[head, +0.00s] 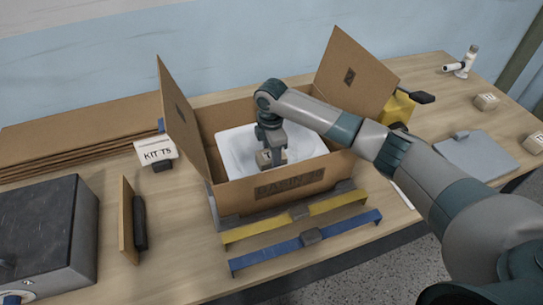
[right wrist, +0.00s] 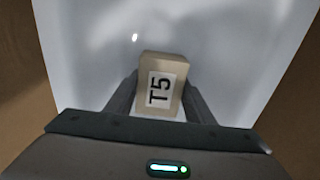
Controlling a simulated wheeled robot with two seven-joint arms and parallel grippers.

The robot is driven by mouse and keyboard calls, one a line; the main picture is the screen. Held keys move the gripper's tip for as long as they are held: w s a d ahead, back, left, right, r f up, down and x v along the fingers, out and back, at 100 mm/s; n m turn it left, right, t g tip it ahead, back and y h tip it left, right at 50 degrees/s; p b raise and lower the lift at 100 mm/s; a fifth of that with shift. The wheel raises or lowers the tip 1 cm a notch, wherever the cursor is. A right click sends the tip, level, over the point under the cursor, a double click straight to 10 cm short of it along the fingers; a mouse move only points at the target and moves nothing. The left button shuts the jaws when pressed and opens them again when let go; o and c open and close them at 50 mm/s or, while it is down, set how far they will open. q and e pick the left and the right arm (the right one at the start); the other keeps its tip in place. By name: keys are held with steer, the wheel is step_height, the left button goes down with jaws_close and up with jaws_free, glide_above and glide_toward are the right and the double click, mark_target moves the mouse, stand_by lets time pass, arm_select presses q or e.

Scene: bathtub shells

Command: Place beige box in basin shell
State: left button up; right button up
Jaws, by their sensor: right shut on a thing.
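The white basin shell (head: 236,150) sits inside an open cardboard carton (head: 228,197) in the middle of the table. My right gripper (head: 271,160) reaches down into the basin. It is shut on the beige box (right wrist: 150,62), which bears a "T5" label in the right wrist view. The box (head: 262,158) is between the two fingers, over the basin's inside; I cannot tell whether it touches the basin floor. The white basin surface (right wrist: 225,60) surrounds the box in the right wrist view. My left gripper is not in view.
The carton's raised flaps (head: 182,115) stand at left and right (head: 350,70). Yellow (head: 330,204) and blue (head: 335,236) bars lie in front. A "KIT T5" sign (head: 156,150) stands left. A dark case (head: 40,235) is at front left.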

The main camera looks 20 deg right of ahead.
steer(key=o, duration=1.2)
steer(key=shift+f, duration=0.1)
step_height(320, 180, up, 11)
steer(key=b, duration=0.3)
steer(key=shift+r, duration=0.65)
